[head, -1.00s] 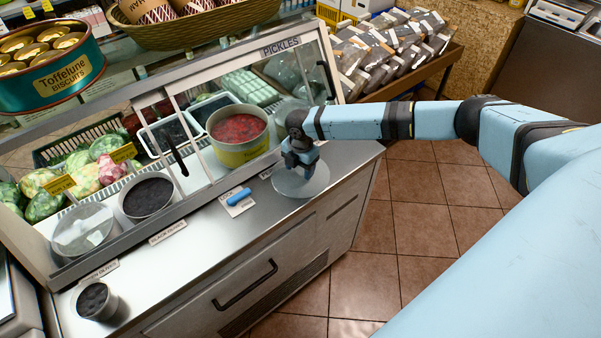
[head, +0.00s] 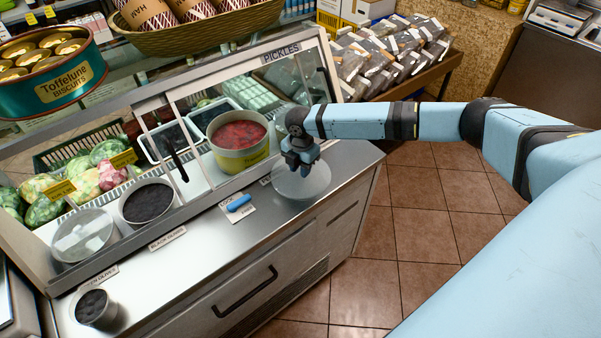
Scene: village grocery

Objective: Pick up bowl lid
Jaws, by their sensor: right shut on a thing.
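The bowl lid (head: 316,184) is a pale, translucent round disc at the right end of the steel counter top. My right gripper (head: 301,172) points down over the lid's middle and is shut on it; the fingertips are small and dark, so the exact hold is hard to see. Whether there is a gap between the lid and the counter cannot be told. My left gripper is not in view.
A tub of red food (head: 241,158) and a bowl of black olives (head: 147,203) stand in the glass display case. A clear-covered bowl (head: 83,236) is at the left. A blue-handled object (head: 239,203) and a small dark-filled cup (head: 95,308) rest on the counter.

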